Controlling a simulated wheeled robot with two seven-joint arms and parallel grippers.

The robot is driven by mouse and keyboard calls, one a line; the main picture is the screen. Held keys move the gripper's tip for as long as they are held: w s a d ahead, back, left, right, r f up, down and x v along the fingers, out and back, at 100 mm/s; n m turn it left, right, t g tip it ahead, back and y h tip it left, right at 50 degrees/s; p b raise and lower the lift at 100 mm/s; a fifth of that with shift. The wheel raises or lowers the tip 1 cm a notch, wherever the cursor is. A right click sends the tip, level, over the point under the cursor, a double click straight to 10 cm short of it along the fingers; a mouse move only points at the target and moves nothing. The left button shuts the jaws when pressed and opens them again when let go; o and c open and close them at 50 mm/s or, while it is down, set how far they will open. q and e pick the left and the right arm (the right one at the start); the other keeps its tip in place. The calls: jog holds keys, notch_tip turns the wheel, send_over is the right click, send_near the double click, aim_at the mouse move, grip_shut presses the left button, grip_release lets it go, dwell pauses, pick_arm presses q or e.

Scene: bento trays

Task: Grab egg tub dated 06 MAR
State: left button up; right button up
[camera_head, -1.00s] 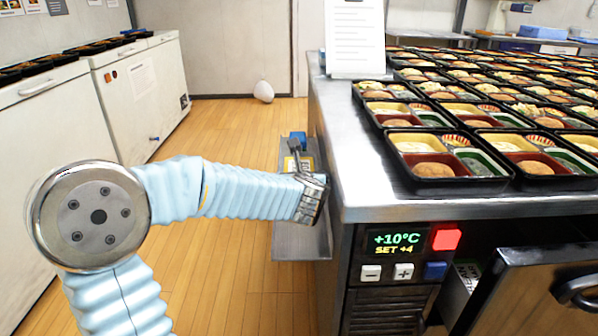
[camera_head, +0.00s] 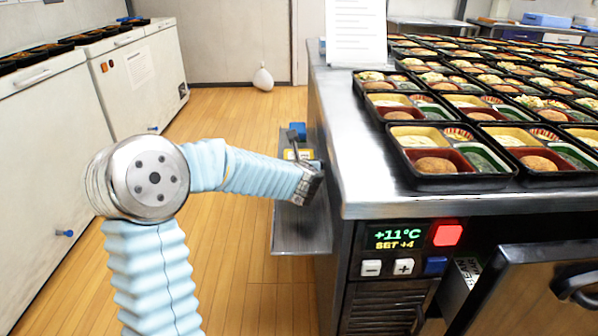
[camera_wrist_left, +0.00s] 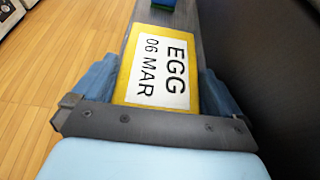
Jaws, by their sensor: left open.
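The egg tub (camera_wrist_left: 160,65) is yellow with a white label reading "EGG 06 MAR" in the left wrist view. In the head view it is a small yellow patch (camera_head: 291,155) on the side shelf, mostly hidden behind my wrist. My left gripper (camera_wrist_left: 162,82) is open, with one blue finger on each side of the tub. I cannot tell whether the fingers touch it. In the head view the left gripper (camera_head: 308,178) is beside the counter, over the shelf. My right gripper is not in view.
The metal side shelf (camera_head: 300,235) hangs on the counter's left side. A blue object (camera_head: 298,128) sits beyond the tub. The steel counter (camera_head: 375,205) carries many bento trays and a paper sign (camera_head: 357,30). White chest freezers (camera_head: 50,120) stand left; the floor between is mostly clear.

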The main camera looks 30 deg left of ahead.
pick_arm(q)
jog(key=c, duration=0.9)
